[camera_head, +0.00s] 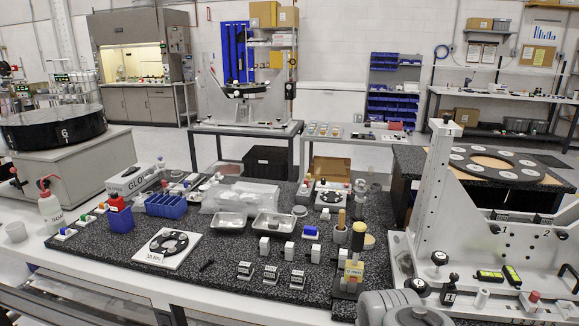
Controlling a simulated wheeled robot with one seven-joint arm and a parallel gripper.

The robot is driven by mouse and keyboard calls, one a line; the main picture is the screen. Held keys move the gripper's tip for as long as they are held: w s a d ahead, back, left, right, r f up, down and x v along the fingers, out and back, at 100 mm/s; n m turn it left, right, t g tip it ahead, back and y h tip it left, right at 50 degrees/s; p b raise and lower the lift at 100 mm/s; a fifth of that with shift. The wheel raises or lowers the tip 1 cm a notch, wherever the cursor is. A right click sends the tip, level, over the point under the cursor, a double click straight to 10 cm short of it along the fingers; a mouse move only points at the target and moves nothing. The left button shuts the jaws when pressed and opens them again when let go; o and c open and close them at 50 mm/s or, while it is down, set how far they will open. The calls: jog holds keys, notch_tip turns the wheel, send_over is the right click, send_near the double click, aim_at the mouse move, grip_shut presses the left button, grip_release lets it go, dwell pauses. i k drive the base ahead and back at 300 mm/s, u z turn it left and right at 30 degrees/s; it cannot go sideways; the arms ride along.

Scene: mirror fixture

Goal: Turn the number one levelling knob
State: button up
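A white fixture (436,190) with a tall slanted upright stands at the right of the table. Its crossbar carries small dark marks that look like the numbers 1 (497,228) and 2 (547,233). A black round knob (439,258) on a white base stands at the foot of the upright, and another dark knob (418,286) is just in front of it. I cannot read a number on either knob. A yellow-green level vial (489,276) lies on the fixture's base. My grey arm shows at the bottom centre; my gripper's fingers are not visible.
A dark speckled mat (225,255) left of the fixture holds blue bins (166,206), metal trays (230,222), several small blocks and a yellow-topped tool (357,238). A black disc with round pads (497,163) sits behind the fixture. Open floor lies beyond the bench.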

aim_at(440, 258)
jog(key=u, duration=1.65)
jog(key=k, duration=1)
jog(key=z, duration=1.05)
jog(key=i, duration=1)
